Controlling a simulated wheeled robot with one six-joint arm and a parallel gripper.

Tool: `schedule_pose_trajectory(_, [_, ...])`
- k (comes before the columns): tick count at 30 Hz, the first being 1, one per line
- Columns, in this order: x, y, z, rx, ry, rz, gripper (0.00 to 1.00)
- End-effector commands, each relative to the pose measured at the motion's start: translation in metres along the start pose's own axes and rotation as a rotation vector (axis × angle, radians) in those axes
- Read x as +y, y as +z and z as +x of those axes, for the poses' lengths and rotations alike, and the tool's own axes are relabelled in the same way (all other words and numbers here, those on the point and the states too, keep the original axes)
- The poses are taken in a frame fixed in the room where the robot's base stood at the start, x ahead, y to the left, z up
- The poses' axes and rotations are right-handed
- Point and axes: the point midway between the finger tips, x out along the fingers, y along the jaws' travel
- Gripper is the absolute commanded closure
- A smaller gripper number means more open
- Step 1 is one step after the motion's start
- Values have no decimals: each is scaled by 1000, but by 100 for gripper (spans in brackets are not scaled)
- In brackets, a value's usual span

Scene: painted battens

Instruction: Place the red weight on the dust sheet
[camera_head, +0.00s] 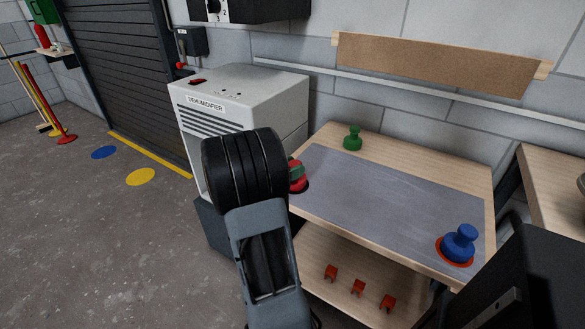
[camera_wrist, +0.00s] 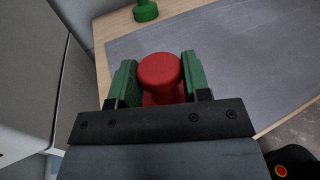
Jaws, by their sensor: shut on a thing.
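The red weight (camera_head: 297,184) is at the left edge of the grey dust sheet (camera_head: 385,200), mostly hidden behind my arm in the head view. In the wrist view the red weight (camera_wrist: 160,72) is upright between the two green fingers of my gripper (camera_wrist: 158,84), which is shut on it. My gripper (camera_head: 296,168) is largely hidden in the head view. The dust sheet (camera_wrist: 235,50) lies flat on the wooden table. I cannot tell whether the weight's base touches the sheet.
A green weight (camera_head: 353,138) stands on bare wood behind the sheet. A blue weight (camera_head: 461,242) stands on a red disc at the sheet's right end. A white dehumidifier (camera_head: 250,100) is close on the left. The sheet's middle is clear.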

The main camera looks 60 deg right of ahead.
Motion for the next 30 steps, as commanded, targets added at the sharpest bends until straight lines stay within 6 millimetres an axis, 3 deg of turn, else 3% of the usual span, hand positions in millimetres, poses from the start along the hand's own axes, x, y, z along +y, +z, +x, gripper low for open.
schedule_pose_trajectory(9, [0, -2, 0, -3, 0, 3, 100])
schedule_pose_trajectory(10, [0, -3, 0, 0, 0, 0, 55])
schedule_pose_trajectory(18, [0, -2, 0, 0, 0, 0, 31])
schedule_pose_trajectory(27, [0, 4, 0, 0, 0, 2, 31])
schedule_pose_trajectory(30, [1, 2, -12, 1, 4, 1, 31])
